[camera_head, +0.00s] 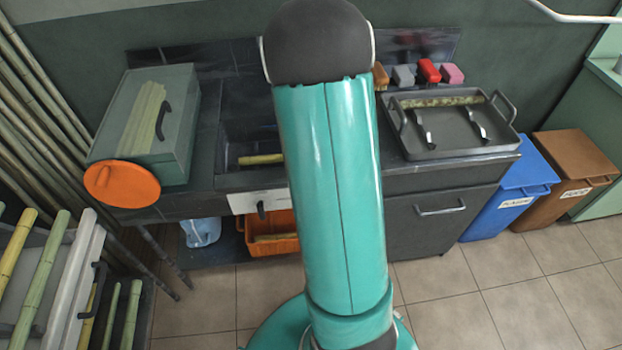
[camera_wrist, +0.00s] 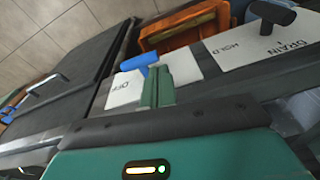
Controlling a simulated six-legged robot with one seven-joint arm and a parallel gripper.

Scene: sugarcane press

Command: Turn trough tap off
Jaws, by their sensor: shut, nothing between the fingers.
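The tap's blue lever (camera_wrist: 140,62) shows in the wrist view, over a white plate (camera_wrist: 124,88) lettered OFF at its left part. My gripper (camera_wrist: 157,86) is shut and empty, its green fingers just right of the blue lever. I cannot tell whether they touch it. The tap is hidden behind my arm in the head view, as is my gripper. The trough (camera_head: 235,178) is partly visible left of my arm, with a piece of yellow cane (camera_head: 262,159) in it.
A second white plate (camera_wrist: 250,50), lettered DRAIN and HOLD, carries a black handle (camera_wrist: 271,13). An orange crate (camera_head: 285,243) stands below the counter. A dark cabinet door (camera_head: 420,222) with a bar handle is at right. Blue (camera_head: 512,190) and brown (camera_head: 570,165) bins stand farther right.

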